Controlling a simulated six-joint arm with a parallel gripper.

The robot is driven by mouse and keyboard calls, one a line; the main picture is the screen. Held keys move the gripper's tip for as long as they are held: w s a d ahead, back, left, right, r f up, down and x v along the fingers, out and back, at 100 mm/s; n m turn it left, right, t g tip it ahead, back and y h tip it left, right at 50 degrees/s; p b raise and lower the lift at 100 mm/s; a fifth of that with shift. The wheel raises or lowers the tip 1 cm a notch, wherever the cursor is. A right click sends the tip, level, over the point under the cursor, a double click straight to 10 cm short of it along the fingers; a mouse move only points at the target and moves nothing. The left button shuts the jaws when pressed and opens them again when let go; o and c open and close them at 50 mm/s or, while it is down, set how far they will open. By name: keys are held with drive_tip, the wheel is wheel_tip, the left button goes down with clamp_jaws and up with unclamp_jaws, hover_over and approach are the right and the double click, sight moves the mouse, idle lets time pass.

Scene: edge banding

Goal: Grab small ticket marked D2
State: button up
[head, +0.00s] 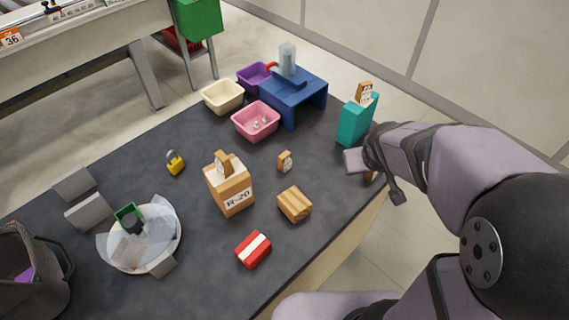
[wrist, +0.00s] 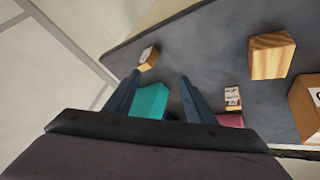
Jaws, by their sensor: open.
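Several small wooden tickets with white labels are in view, and I cannot read which one is marked D2. One ticket (head: 285,161) stands on the dark table; it seems to be the one at right in the wrist view (wrist: 232,97). Another ticket (head: 364,94) sits at the top of the teal holder (head: 356,120). A third (head: 371,176) is at the table's right edge, partly hidden by my gripper (head: 374,174); it seems to show in the wrist view (wrist: 148,57), just beyond the left fingertip. My gripper (wrist: 160,78) is open and empty between its fingers.
A box marked R-20 (head: 231,190) has a wooden piece on top. A striped wooden block (head: 294,204), a red block (head: 253,250) and a yellow padlock (head: 175,163) lie nearby. Pink bin (head: 256,122) and blue stand (head: 298,95) are at the back.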

drive_tip(key=w+a+n+t+y+b, duration=0.1)
drive_tip(key=w+a+n+t, duration=0.15)
drive_tip(key=w, duration=0.45)
drive_tip(key=n+y+b, duration=0.2)
drive_tip(key=n+y, duration=0.4)
drive_tip(key=y, duration=0.5)
hover_over(286, 159)
drive_tip(key=s+d, duration=0.1)
drive_tip(key=shift+m+t, duration=0.25)
drive_tip(key=f, duration=0.8)
drive_tip(key=shift+d+f, duration=0.2)
drive_tip(key=shift+f, duration=0.55)
drive_tip(key=shift+p+x, duration=0.7)
drive_tip(key=shift+x, duration=3)
drive_tip(key=shift+w+d, duration=0.1)
drive_tip(key=shift+d, duration=0.05)
drive_tip(key=c, duration=1.1)
